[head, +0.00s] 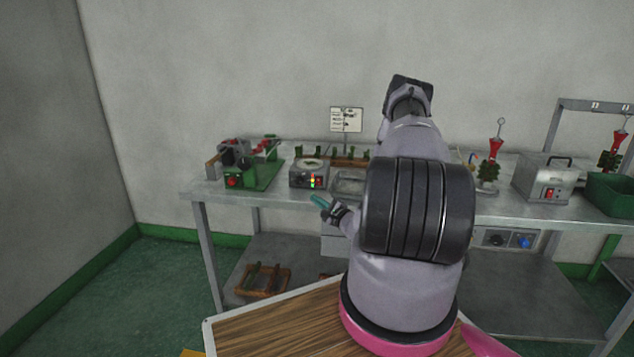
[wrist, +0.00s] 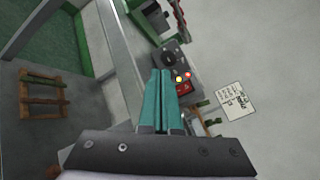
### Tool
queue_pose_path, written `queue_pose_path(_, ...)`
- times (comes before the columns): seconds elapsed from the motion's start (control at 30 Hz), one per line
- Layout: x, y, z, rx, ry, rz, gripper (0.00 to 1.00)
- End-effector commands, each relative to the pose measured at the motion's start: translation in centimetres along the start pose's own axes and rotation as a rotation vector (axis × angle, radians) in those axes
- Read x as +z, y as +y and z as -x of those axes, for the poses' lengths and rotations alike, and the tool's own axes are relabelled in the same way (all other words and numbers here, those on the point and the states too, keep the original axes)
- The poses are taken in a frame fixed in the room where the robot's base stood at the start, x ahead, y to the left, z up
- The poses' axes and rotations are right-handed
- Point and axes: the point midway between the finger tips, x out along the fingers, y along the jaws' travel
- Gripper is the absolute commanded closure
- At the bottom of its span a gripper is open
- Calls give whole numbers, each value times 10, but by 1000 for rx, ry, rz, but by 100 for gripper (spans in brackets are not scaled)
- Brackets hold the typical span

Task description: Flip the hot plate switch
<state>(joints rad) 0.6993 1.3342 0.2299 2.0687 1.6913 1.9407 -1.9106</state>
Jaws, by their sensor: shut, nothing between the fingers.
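The hot plate (head: 296,178) is a small grey box with a round top, standing on the metal bench left of centre. Its front panel has coloured lights. In the wrist view the hot plate (wrist: 180,61) shows a dark knob, a yellow and a red light, and a red switch (wrist: 184,88) close beside the right finger. My gripper (head: 317,199) has teal fingers and is low in front of the hot plate. In the wrist view my gripper (wrist: 162,72) is shut and empty, its tips overlapping the panel's edge. I cannot tell whether they touch it.
A green machine with a red button (head: 232,182) stands left of the hot plate. A metal tray (head: 349,185) lies to its right, and a sign (head: 346,119) stands behind. A grey box with a red switch (head: 543,178) is far right. A wooden rack (head: 264,280) sits on the lower shelf.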

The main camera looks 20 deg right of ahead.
Motion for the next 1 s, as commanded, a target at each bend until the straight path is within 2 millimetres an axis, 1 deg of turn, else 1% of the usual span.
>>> queue_pose_path(0.23, 0, 0, -1, 0, -2, 0, 100)
queue_pose_path(0.37, -2, -3, -4, 0, -3, 2, 100)
queue_pose_path(0.47, -7, -8, -11, 0, -3, 4, 100)
queue_pose_path(0.8, -31, -33, -45, 0, -3, 3, 100)
queue_pose_path(1.0, -40, -42, -58, 1, -4, 2, 100)
